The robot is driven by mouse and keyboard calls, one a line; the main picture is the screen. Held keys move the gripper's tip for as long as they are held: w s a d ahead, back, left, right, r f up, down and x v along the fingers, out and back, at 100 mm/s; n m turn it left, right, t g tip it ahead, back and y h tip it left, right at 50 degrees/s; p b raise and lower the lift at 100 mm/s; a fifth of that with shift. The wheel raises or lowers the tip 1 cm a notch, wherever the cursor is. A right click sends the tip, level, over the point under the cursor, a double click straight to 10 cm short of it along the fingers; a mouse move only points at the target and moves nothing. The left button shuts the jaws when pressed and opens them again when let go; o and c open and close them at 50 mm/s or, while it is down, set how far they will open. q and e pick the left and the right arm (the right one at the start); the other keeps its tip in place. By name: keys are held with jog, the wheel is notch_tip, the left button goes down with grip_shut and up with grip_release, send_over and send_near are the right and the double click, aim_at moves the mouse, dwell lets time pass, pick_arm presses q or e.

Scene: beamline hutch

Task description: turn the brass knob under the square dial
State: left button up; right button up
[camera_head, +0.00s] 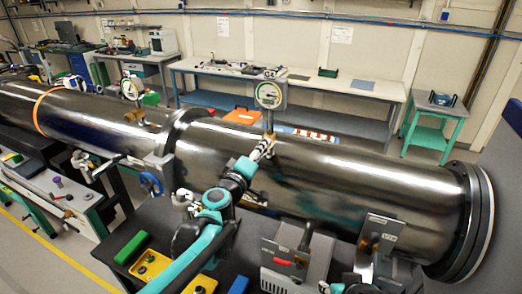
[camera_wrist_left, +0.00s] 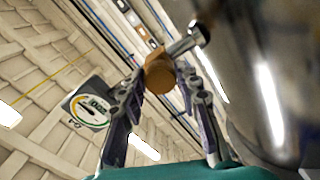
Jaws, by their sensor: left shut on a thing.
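The square dial (camera_head: 268,95) stands on a stem on top of the big steel pipe, with a white face and green marks. It also shows tilted in the left wrist view (camera_wrist_left: 90,105). The brass knob (camera_wrist_left: 159,74) sits on a short metal stem below it; in the head view only a small part of the knob (camera_head: 270,136) shows above my fingers. My left gripper (camera_head: 266,146) reaches up from the front. Its fingers (camera_wrist_left: 160,88) are on both sides of the knob and shut on it.
The steel pipe (camera_head: 350,170) runs across the view, close beside my left gripper. A second dial (camera_head: 129,89) stands farther left on it. A blue handwheel (camera_head: 150,184) is in front of the pipe. A yellow tray (camera_head: 152,266) and a green block (camera_head: 131,248) lie at the front.

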pick_arm(q)
jog(key=shift+f, duration=0.1)
jog(key=o, duration=1.1)
jog(key=shift+s, duration=0.1)
jog(key=v, duration=1.2)
